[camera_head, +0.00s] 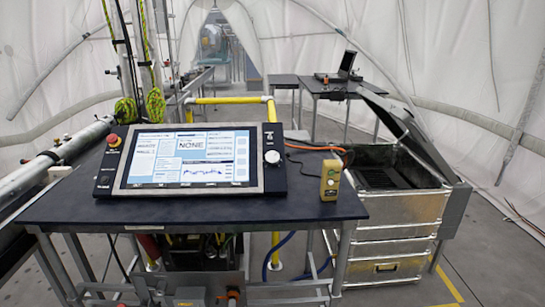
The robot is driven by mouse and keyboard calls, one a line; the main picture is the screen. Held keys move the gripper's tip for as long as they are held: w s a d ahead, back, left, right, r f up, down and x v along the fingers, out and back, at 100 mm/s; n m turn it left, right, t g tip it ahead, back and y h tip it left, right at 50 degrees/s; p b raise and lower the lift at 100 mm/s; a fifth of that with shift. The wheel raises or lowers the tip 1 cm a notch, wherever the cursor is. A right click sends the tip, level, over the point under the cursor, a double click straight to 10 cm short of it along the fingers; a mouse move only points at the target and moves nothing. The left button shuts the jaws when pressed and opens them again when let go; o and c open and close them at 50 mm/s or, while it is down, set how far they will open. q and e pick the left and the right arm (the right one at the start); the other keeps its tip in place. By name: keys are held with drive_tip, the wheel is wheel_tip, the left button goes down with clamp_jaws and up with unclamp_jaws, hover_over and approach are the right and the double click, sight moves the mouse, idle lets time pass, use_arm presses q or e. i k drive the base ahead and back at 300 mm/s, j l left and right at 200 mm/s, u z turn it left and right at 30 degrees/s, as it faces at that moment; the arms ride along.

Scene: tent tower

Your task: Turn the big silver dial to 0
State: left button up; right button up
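The big silver dial (272,157) is a round pale knob on the dark right-hand side of the control console. The console's screen (190,157) is lit, tilted toward me, and shows the word NONE in one of its panels. The markings around the dial are too small to read, so I cannot tell its setting. Neither of my grippers shows in the head view, and nothing touches the dial.
The console stands on a dark table (215,208). A yellow handheld box (330,180) stands to the right of the dial, with an orange cable (315,148) behind it. A red button (113,140) is at the console's left. An open metal crate (395,210) stands at the right.

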sight(271, 158)
drive_tip(key=i+j+z, duration=0.1)
drive_tip(key=j, duration=0.55)
drive_tip(key=i+j, duration=0.1)
drive_tip(key=j, duration=0.55)
drive_tip(key=z, duration=1.55)
